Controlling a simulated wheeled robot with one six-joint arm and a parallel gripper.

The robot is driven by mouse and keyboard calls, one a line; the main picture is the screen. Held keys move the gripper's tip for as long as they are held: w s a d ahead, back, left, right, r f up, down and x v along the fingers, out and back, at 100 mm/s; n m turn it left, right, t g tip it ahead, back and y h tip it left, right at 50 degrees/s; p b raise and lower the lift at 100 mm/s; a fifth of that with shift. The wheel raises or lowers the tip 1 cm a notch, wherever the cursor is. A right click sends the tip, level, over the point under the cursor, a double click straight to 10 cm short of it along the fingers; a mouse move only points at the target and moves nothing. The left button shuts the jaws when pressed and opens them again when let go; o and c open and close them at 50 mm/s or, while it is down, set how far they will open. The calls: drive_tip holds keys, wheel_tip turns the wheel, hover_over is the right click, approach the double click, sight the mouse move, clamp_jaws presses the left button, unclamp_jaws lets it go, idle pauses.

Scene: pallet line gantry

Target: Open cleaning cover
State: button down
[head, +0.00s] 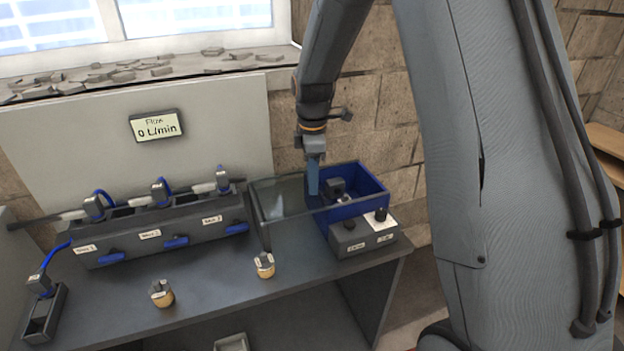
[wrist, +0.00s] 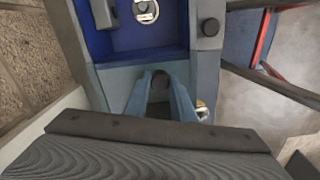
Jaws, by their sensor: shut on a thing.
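The cleaning cover (head: 280,197) is a clear, see-through panel with thin dark edges, at the left of an open-topped blue box (head: 372,182) in the head view. The box's inside shows, with a dark fitting (head: 335,187) in it. My gripper (head: 313,190) points down at the cover's right side, by the box's left wall. The cover's exact tilt is hard to tell.
A grey control box (head: 362,235) with black knobs stands in front of the blue box. A dark block (head: 165,232) with several blue-hosed fittings is at left. Two brass-based parts (head: 161,293) (head: 265,265) stand on the bench front. A flow display (head: 156,125) reads 0 L/min.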

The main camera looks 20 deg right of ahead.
drive_tip(key=shift+w, duration=0.1)
drive_tip(key=c, duration=1.5)
unclamp_jaws()
drive_tip(key=shift+r, duration=0.1)
wheel_tip(320, 180, up, 8)
drive_tip(key=shift+f+b, duration=0.15)
drive_tip(key=shift+b, duration=1)
drive_tip(key=s+f+m, duration=0.3)
drive_tip(key=s+m, duration=0.2)
drive_tip(key=s, duration=0.2)
drive_tip(key=s+d+f+m+t, duration=0.1)
drive_tip(key=s+f+m, duration=0.2)
drive_tip(key=s+m, duration=0.2)
drive_tip(key=s+f+m+b, duration=0.1)
drive_tip(key=s+f+m, duration=0.1)
drive_tip(key=s+m, duration=0.4)
drive_tip(key=shift+s+d+f, duration=0.1)
drive_tip(key=shift+s+f, duration=0.1)
drive_tip(key=shift+s, duration=0.75)
drive_tip(key=shift+s+d+f, duration=0.1)
drive_tip(key=shift+s+f, duration=0.1)
drive_tip(key=shift+s, duration=0.75)
